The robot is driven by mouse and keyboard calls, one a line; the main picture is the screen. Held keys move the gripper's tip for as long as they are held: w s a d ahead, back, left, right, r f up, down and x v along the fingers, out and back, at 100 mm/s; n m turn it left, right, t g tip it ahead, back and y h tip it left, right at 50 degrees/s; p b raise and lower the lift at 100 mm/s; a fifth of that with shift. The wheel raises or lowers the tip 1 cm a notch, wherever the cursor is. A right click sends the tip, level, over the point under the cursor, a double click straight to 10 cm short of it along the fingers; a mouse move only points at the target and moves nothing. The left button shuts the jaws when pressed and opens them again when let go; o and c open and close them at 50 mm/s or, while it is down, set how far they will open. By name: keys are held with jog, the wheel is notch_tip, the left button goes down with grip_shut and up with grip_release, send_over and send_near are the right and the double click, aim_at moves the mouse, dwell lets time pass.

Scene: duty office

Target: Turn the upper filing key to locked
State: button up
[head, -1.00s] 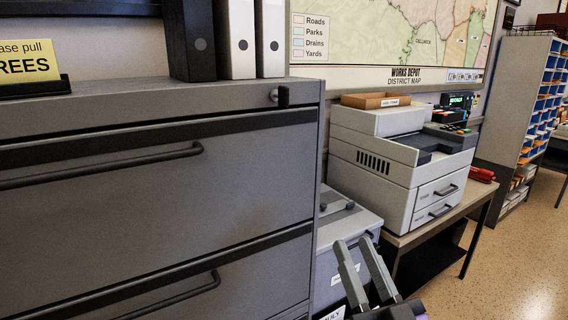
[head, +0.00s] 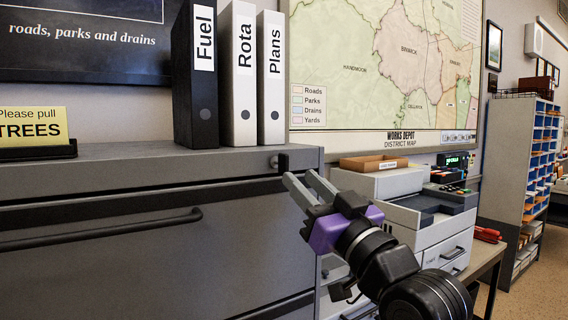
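The upper filing key (head: 284,161) is a small dark key in a round lock at the top right of the grey filing cabinet (head: 130,270), just above the top drawer. Its bow looks upright in the head view, but its exact turn is hard to tell. My gripper (head: 300,175) has two grey fingers and a purple body. It is open, with a visible gap between the fingers and nothing held. The fingertips appear just below and to the right of the key. Whether they touch it cannot be told.
Binders (head: 240,80) and a yellow sign (head: 35,125) stand on the cabinet top. A printer (head: 400,200) on a side table stands to the right, behind my arm. The top drawer has a long dark handle (head: 100,230). Floor shows at far right.

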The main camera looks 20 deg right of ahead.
aim_at(288, 166)
jog(key=p+x, duration=0.1)
jog(key=x, duration=0.6)
jog(key=shift+w, duration=0.35)
grip_shut()
